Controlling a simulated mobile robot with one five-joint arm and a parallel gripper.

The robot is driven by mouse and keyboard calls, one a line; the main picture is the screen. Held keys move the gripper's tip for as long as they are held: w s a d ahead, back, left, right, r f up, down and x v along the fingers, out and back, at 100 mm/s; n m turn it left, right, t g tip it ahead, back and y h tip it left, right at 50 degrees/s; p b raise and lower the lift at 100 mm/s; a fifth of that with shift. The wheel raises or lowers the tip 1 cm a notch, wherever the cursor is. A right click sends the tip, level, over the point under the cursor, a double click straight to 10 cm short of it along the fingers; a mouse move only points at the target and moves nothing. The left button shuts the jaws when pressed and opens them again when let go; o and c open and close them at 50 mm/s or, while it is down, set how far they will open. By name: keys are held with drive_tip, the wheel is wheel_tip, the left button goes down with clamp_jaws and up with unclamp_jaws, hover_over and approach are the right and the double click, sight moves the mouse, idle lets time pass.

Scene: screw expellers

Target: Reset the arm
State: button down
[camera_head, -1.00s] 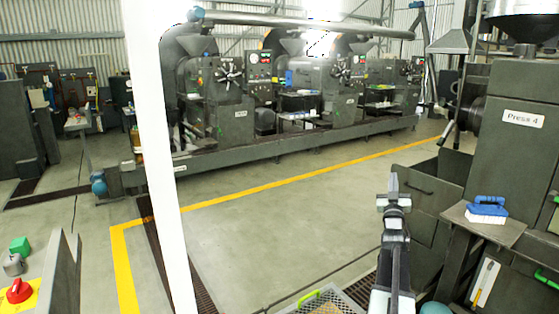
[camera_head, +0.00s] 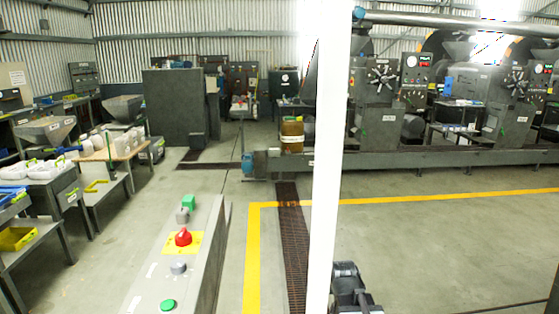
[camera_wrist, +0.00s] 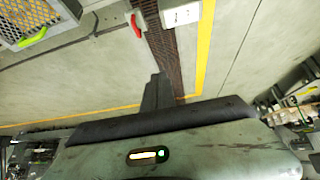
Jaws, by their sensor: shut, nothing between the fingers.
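In the wrist view my gripper (camera_wrist: 158,82) shows as a narrow dark finger shape beyond its wide grey-green body. The fingers are together, with nothing seen between them. They are over the concrete floor, near a dark floor grating and a yellow line. In the head view only a dark part of my arm shows at the bottom edge, right of centre. The gripper's fingertips cannot be made out there.
A grey control console (camera_head: 205,245) with a red button (camera_head: 183,237) stands at the front. Dark press machines (camera_head: 385,110) line the back right. Benches with white tubs (camera_head: 50,168) stand at left. A crate (camera_wrist: 35,20) is at the wrist view's top left. Floor right of the yellow line is clear.

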drive_tip(key=s+f+g, duration=0.4)
drive_tip(key=s+g, duration=0.3)
drive_tip(key=s, duration=0.9)
wheel_tip(320, 180, up, 14)
drive_tip(key=p, duration=1.4)
drive_tip(key=shift+w+a, duration=0.25)
drive_tip(key=shift+w, duration=0.15)
drive_tip(key=shift+d, duration=0.1)
